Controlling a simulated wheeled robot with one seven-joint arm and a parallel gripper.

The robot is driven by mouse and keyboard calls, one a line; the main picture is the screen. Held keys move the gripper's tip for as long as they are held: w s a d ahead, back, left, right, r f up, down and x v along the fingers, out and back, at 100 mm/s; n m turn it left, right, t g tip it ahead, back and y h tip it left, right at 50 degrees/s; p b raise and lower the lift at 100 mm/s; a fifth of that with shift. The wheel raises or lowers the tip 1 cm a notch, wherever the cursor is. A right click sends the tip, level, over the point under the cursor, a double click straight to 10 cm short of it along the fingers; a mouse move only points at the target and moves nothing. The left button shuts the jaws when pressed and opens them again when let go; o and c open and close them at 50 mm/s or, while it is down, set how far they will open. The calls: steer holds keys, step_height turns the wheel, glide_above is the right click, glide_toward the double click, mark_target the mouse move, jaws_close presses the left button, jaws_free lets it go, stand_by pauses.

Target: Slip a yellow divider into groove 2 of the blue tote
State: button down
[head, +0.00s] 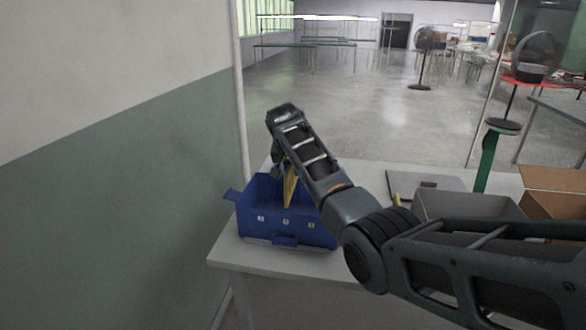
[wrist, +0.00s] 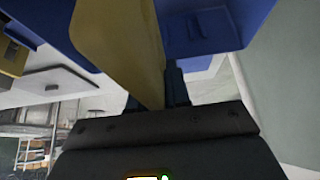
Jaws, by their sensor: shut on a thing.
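The blue tote (head: 262,228) stands on the left end of the white table, with numbered white labels on its front wall. It also shows in the wrist view (wrist: 215,30). A yellow divider (head: 290,188) is upright at the tote, near the middle label. It also shows in the wrist view (wrist: 118,45), between my fingers. My gripper (wrist: 155,95) is shut on the divider. In the head view my arm hides the gripper's fingers and the tote's right part. I cannot tell how deep the divider sits or whether it is in a groove.
The white table (head: 228,252) ends just left of the tote, close to the wall. A grey bin (head: 465,207) and a cardboard box (head: 555,183) stand to the right. A flat grey panel (head: 430,181) lies behind my arm. A green post (head: 487,160) rises behind the bin.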

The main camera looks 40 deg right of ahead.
step_height(320, 180, down, 9)
steer(key=b, duration=0.5)
steer(key=shift+r, duration=0.15)
stand_by(4.2)
steer(key=c, duration=1)
jaws_free()
steer(key=shift+c, duration=1.4)
steer(key=shift+r+p, duration=3.25)
steer(key=shift+r, duration=0.75)
